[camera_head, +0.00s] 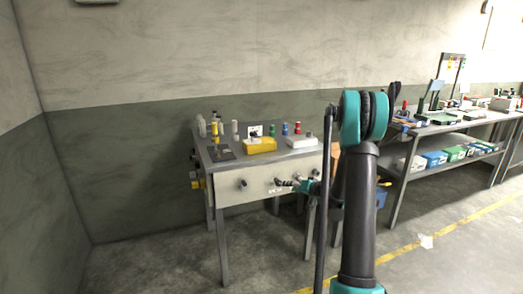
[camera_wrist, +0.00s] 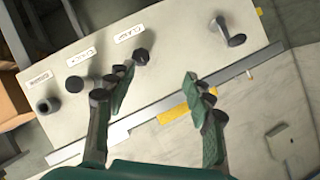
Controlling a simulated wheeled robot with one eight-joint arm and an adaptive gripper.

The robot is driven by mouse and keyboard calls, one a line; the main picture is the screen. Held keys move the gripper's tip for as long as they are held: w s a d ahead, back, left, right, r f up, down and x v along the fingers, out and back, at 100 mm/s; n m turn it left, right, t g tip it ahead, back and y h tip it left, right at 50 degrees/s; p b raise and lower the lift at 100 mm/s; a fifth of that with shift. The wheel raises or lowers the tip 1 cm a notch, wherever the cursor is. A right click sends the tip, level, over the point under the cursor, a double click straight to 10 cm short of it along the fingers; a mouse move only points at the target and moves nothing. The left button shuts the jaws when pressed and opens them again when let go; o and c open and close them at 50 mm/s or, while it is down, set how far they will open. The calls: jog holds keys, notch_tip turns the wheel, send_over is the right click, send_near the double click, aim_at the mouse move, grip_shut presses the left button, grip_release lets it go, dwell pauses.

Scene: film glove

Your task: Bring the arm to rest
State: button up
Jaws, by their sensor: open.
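My arm rises in front of the head camera, with a teal and black joint at the top. In the head view my gripper (camera_head: 303,184) is small, by the front panel of the workbench. In the wrist view my gripper (camera_wrist: 160,105) is open, its two green-padded fingers wide apart with nothing between them. Beyond the fingers is the pale front panel (camera_wrist: 190,40) with dark round knobs (camera_wrist: 75,84), small white labels (camera_wrist: 82,57) and a crank-like handle (camera_wrist: 228,32). I cannot tell the exact gap between fingers and panel.
The workbench (camera_head: 240,159) carries a yellow box (camera_head: 260,146), a white box (camera_head: 301,141) and several small bottles. A longer bench (camera_head: 450,127) with a loaded lower shelf stands at right. A yellow line (camera_head: 402,250) marks the floor. Open floor (camera_head: 150,262) lies at front left.

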jog(key=s+a+r+g+h, duration=0.1)
jog(key=s+a+r+g, duration=0.2)
jog(key=s, duration=0.8)
jog(key=s+d+f+g+h, duration=0.1)
jog(key=s+h, duration=0.1)
jog(key=s, duration=0.8)
jog(key=s+d+g+h, duration=0.1)
jog(key=s+h, duration=0.1)
jog(key=s, duration=0.9)
jog(key=s+d+f+n+g+h, duration=0.1)
jog(key=s+h, duration=0.1)
jog(key=s, duration=0.8)
jog(key=shift+s+f+g+h, duration=0.25)
jog(key=shift+f+g+h, duration=0.05)
